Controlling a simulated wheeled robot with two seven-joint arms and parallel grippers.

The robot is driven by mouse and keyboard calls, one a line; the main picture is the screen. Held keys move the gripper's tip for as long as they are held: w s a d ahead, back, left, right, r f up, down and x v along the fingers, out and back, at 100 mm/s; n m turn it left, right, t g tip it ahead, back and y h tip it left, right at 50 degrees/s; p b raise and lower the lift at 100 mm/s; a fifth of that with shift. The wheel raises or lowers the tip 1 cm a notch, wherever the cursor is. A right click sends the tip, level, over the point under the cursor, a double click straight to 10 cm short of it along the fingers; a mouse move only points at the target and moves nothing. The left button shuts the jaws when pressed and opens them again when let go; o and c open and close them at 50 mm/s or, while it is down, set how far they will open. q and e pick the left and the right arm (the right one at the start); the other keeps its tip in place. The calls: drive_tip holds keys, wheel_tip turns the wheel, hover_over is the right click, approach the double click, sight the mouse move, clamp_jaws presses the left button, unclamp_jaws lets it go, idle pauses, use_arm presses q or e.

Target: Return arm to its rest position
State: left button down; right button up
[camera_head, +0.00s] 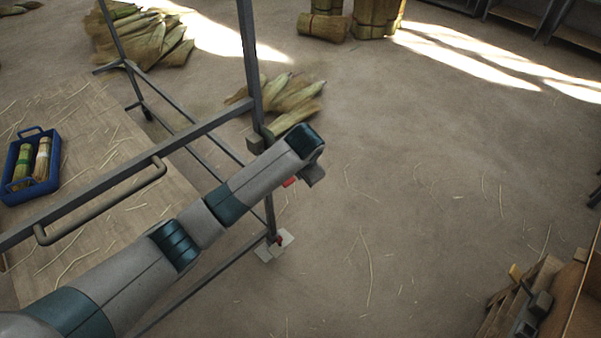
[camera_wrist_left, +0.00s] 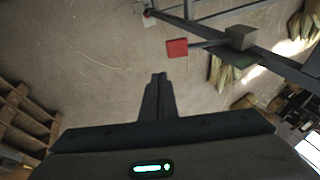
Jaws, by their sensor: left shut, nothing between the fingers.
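My left arm (camera_head: 175,245) reaches in from the lower left of the head view, stretched across a grey metal frame (camera_head: 140,174). My left gripper (camera_head: 314,178) is at its far end, over open floor to the right of the frame's upright post. In the left wrist view the two dark fingers (camera_wrist_left: 159,80) are together, with nothing between them. A red-tipped lever (camera_wrist_left: 177,48) sticks out from a grey block on the frame, apart from the fingertips. Its red tip (camera_head: 290,182) partly shows beneath my arm in the head view. My right gripper does not show.
A blue tray (camera_head: 54,172) with straw bundles stands on a wooden table (camera_head: 110,130) at left. Straw heaps (camera_head: 290,98) lie behind the frame. Wooden crates (camera_head: 515,300) stand at lower right. The floor in the middle right is open, with scattered straw.

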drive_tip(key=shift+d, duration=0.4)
